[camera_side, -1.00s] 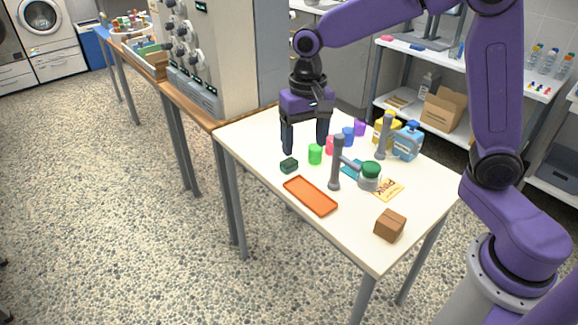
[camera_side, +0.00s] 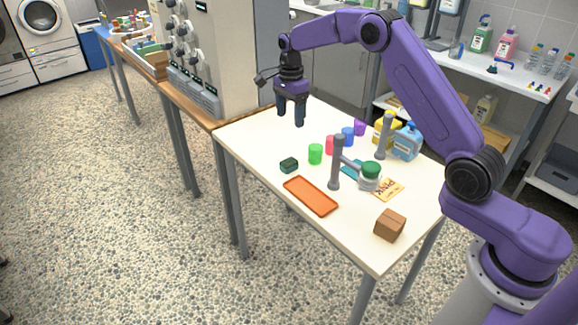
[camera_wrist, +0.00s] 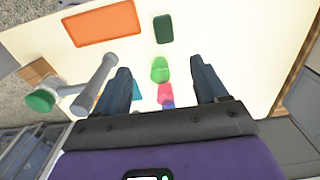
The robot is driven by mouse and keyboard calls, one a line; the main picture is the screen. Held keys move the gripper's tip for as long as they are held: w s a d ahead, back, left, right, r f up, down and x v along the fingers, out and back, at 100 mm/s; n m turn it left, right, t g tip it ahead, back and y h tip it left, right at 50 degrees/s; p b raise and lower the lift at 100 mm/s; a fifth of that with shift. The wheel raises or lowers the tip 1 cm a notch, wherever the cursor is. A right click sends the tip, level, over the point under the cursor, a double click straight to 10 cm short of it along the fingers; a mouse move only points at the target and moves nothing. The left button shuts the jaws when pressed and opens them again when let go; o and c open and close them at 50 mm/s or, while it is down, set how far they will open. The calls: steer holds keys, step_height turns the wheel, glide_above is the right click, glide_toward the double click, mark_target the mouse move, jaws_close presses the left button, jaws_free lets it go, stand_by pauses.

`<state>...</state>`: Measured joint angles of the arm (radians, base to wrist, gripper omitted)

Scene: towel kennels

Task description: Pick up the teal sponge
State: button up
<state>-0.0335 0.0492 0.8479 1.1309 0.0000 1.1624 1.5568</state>
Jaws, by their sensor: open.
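A flat teal piece (camera_side: 352,169) lies on the white table between grey posts, partly hidden by one post and a green-lidded jar; I cannot tell for sure that it is the sponge. A bit of teal also shows in the wrist view (camera_wrist: 101,98), by my finger. A small dark green-teal block (camera_side: 289,165) lies apart near the table's left edge; it also shows at the top of the wrist view (camera_wrist: 163,28). My gripper (camera_side: 290,122) is open and empty above the table's far left corner, away from both.
An orange tray (camera_side: 310,195) lies in front of the block. Green (camera_side: 315,154), pink, blue and purple cups form a row. A brown box (camera_side: 390,225) sits at the front right.

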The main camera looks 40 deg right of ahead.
glide_above(289, 162)
steer(key=f, duration=1.1)
steer(key=shift+s, duration=0.35)
steer(key=shift+w+f, duration=0.2)
steer(key=shift+f, duration=1.3)
steer(key=shift+w+f, duration=0.2)
steer(key=shift+f, duration=1.3)
steer(key=c, duration=1.2)
steer(key=shift+o, duration=0.2)
